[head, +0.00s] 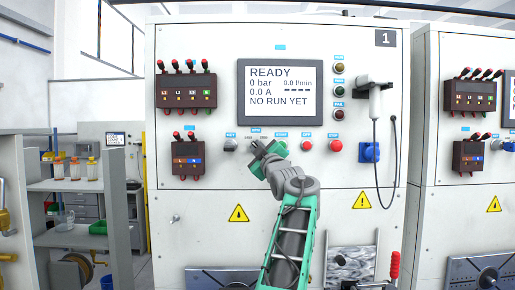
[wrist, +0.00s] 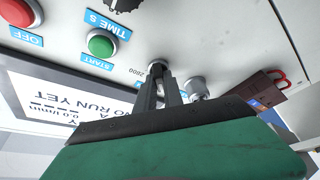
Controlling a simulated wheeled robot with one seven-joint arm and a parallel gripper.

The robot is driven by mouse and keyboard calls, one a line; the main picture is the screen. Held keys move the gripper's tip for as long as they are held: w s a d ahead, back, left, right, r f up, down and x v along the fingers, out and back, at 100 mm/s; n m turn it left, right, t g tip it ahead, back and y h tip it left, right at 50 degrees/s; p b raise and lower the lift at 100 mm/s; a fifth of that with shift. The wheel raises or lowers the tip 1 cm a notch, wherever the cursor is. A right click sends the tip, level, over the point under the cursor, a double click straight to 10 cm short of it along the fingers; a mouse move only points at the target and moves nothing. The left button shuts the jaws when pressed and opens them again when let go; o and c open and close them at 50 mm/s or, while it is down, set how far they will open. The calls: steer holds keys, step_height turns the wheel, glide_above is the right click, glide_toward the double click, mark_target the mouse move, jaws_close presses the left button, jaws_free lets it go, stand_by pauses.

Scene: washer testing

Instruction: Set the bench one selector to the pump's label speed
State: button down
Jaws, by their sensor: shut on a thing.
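Bench one is the tall white panel (head: 215,215) marked 1 in the head view. My gripper (head: 259,148) is at its front, on the small rotary selector under the RPM label. In the wrist view my gripper's two dark fingers (wrist: 162,92) are shut on the selector knob (wrist: 158,67). A number that looks like 2800 is printed beside the knob. The fingers hide most of the knob, so I cannot tell where it points. The bench screen (head: 280,90) reads READY, 0 bar and 0.0 A. No readable pump label shows.
A green START button (wrist: 101,43) and a red OFF button (wrist: 19,11) sit close beside the selector. A grey knob (wrist: 196,87) is on its other side. A handheld scanner with a cable (head: 376,100) hangs at the right. A clamp with a red handle (head: 393,265) stands below.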

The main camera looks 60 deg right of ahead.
stand_by(0.3)
steer(key=c, duration=1.5)
jaws_free()
steer(key=shift+o, duration=0.2)
steer(key=b+v, duration=0.4)
steer(key=v, duration=0.4)
steer(key=shift+b, duration=0.4)
steer(key=shift+w, duration=0.1)
